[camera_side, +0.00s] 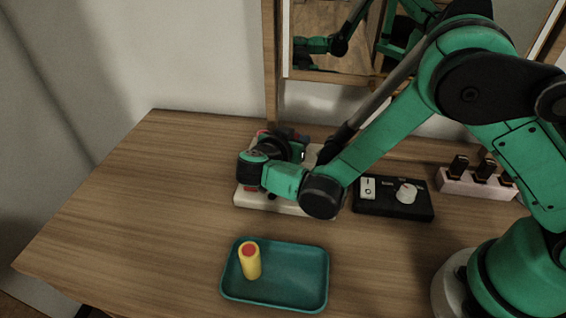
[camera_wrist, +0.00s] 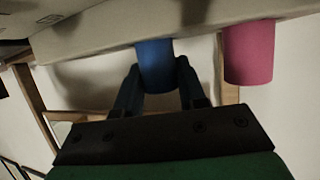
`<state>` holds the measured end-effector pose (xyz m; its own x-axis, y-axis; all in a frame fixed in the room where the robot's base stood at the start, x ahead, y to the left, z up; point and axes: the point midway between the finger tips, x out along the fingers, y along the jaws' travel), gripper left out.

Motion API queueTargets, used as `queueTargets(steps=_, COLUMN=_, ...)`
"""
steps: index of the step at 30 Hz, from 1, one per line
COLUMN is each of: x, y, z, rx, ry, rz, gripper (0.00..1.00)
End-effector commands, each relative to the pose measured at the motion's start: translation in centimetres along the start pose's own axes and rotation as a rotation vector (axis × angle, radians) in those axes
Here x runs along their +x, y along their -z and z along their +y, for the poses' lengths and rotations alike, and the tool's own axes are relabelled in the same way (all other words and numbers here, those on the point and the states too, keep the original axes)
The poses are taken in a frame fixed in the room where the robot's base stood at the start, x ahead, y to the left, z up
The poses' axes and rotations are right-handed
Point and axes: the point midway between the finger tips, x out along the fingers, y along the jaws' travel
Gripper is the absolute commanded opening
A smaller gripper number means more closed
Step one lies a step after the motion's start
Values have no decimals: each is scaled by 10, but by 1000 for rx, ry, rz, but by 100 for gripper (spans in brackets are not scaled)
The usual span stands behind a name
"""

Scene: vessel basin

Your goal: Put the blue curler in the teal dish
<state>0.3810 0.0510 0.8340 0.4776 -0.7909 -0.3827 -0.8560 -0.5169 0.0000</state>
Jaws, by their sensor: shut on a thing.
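The blue curler (camera_wrist: 155,66) is in the middle of the wrist view, between the two fingers of my gripper (camera_wrist: 156,78), which is shut on it. Its far end meets the edge of a pale holder (camera_wrist: 100,38). In the side view my gripper (camera_side: 277,146) is over the pale holder (camera_side: 250,200) at the back of the table, and the blue curler is hidden there. The teal dish (camera_side: 295,277) lies on the table in front of the holder.
A pink curler (camera_wrist: 249,52) is right beside the blue one in the wrist view. A black panel with a switch and knob (camera_side: 393,207) is right of the holder, then a pale rack of dark bottles (camera_side: 455,186). A mirror (camera_side: 335,38) hangs behind. The table's left is clear.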

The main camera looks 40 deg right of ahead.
Motion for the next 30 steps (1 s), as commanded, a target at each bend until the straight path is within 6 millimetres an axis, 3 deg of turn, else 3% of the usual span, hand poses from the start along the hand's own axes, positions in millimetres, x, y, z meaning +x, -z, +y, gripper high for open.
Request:
queueTargets(steps=6, x=1, y=-2, z=0, rx=0, ry=0, rz=0, gripper=0)
queueTargets(steps=7, x=1, y=-2, z=0, rx=0, ry=0, rz=0, gripper=44)
queueTargets(steps=9, x=1, y=-2, z=0, rx=0, ry=0, rz=0, gripper=63)
queueTargets(steps=10, x=1, y=-2, z=0, rx=0, ry=0, rz=0, gripper=67)
queueTargets(steps=20, x=2, y=-4, z=0, rx=0, ry=0, rz=0, gripper=67)
queueTargets(steps=30, x=-47, y=-3, z=-1, rx=-2, ry=2, rz=0, gripper=67)
